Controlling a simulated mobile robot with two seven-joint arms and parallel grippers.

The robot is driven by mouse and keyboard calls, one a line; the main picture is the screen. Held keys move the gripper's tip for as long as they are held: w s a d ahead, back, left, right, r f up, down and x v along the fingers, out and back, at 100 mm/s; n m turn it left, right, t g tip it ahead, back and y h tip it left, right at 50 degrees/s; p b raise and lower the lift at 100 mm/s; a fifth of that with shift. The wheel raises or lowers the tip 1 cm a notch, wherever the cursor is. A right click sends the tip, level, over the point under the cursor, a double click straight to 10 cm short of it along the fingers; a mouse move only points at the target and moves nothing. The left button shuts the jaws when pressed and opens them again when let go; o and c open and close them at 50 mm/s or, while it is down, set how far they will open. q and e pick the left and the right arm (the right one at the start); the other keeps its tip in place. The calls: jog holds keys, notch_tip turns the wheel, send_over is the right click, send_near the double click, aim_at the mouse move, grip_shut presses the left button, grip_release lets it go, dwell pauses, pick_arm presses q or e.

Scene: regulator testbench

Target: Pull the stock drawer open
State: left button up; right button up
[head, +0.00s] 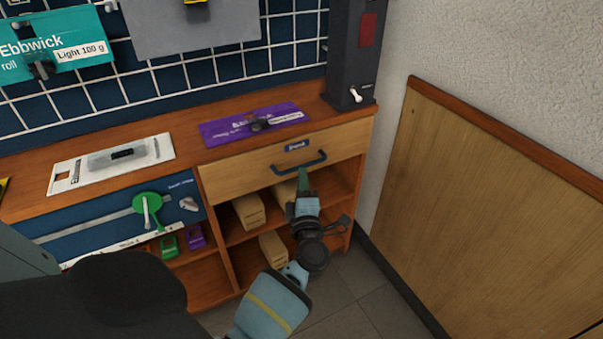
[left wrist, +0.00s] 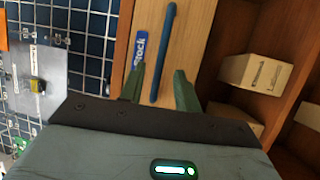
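The stock drawer (head: 240,179) is a light wood front below the worktop, shut flush with the cabinet. It carries a dark blue bar handle (head: 299,164) and a small blue label (head: 297,145). In the left wrist view the handle (left wrist: 164,50) runs upright in the picture beside the label reading "Stock" (left wrist: 138,51). My left gripper (head: 304,178) is at the handle, its green fingers apart. In the left wrist view the handle passes between the open fingers (left wrist: 161,80); I cannot tell whether they touch it. My right gripper is not in view.
Below the drawer are open shelves with several cardboard boxes (head: 249,211). A purple card (head: 253,124) lies on the worktop above. A dark grey post (head: 352,55) stands at the worktop's right end. A wood-panelled wall (head: 490,200) is to the right, with bare floor before it.

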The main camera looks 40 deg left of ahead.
pick_arm(q)
jog(key=shift+x, duration=1.85)
jog(key=shift+c, duration=0.4)
grip_shut()
